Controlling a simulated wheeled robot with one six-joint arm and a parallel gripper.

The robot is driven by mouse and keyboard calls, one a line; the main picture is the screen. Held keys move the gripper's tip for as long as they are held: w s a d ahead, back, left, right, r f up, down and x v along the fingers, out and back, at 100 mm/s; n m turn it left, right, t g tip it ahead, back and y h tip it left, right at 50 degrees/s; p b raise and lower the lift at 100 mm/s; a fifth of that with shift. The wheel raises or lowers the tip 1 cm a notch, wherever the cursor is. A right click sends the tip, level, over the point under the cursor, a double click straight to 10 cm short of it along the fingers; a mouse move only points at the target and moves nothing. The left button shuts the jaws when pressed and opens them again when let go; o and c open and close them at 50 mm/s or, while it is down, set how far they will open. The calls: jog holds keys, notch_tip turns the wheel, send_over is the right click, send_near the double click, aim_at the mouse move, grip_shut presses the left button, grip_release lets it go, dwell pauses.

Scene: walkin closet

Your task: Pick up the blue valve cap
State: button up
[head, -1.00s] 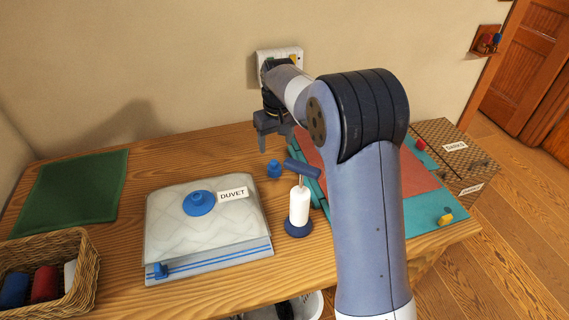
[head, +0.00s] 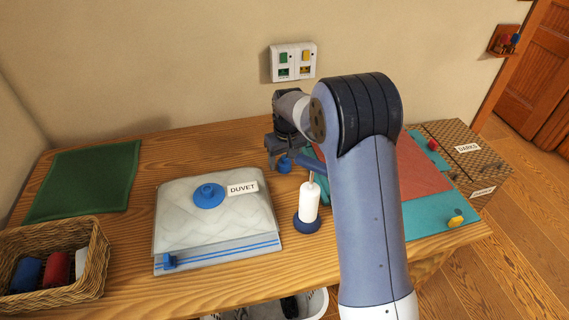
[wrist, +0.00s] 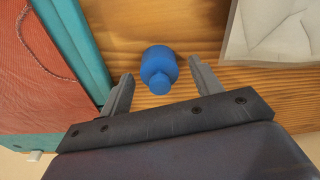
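The blue valve cap (head: 285,166) stands on the wooden table between the duvet bag and the teal mat. In the wrist view the cap (wrist: 159,68) appears between and slightly beyond the two grey fingertips, with its narrow knob toward the gripper. My gripper (head: 284,152) is open, low over the table and right at the cap. In the wrist view a gap shows between each finger of my gripper (wrist: 160,76) and the cap. Nothing is held.
A quilted duvet bag (head: 222,230) with a blue valve lies left. A white pump (head: 309,203) with blue base and handle stands close in front. A teal mat (head: 425,215) with a red cloth (head: 420,170) lies right. A wicker basket (head: 92,270) and green cloth (head: 80,180) are far left.

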jog(key=c, duration=0.9)
jog(key=shift+r, duration=0.1)
jog(key=shift+c, duration=0.2)
